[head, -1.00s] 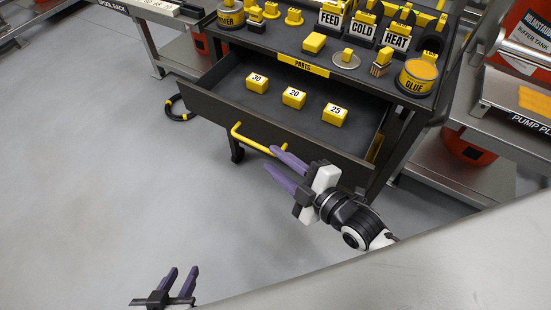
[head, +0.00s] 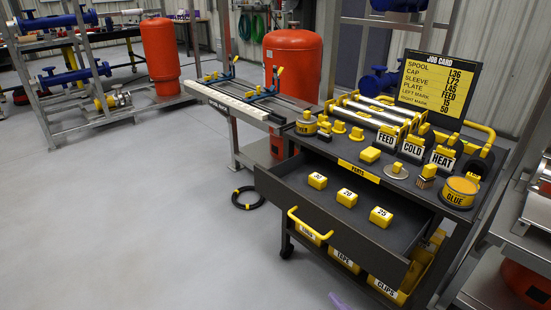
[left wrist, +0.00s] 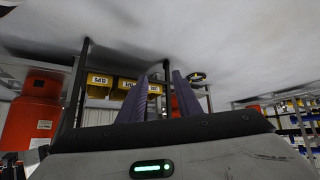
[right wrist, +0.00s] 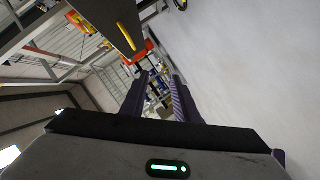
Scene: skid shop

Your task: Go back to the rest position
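My left gripper (left wrist: 162,82) shows in the left wrist view with its two purple fingers apart and nothing between them. My right gripper (right wrist: 159,86) also has its fingers apart and empty in the right wrist view. In the head view only a purple fingertip (head: 338,301) shows at the bottom edge, below the cart's drawer and apart from the yellow drawer handle (head: 305,226). The rest of both arms is outside the head view.
The parts drawer (head: 276,190) stands pulled out, with yellow blocks marked 30, 20 and 25 inside. The cart top holds a job card (head: 436,87) and labelled parts. Open grey floor (head: 120,220) spreads at left.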

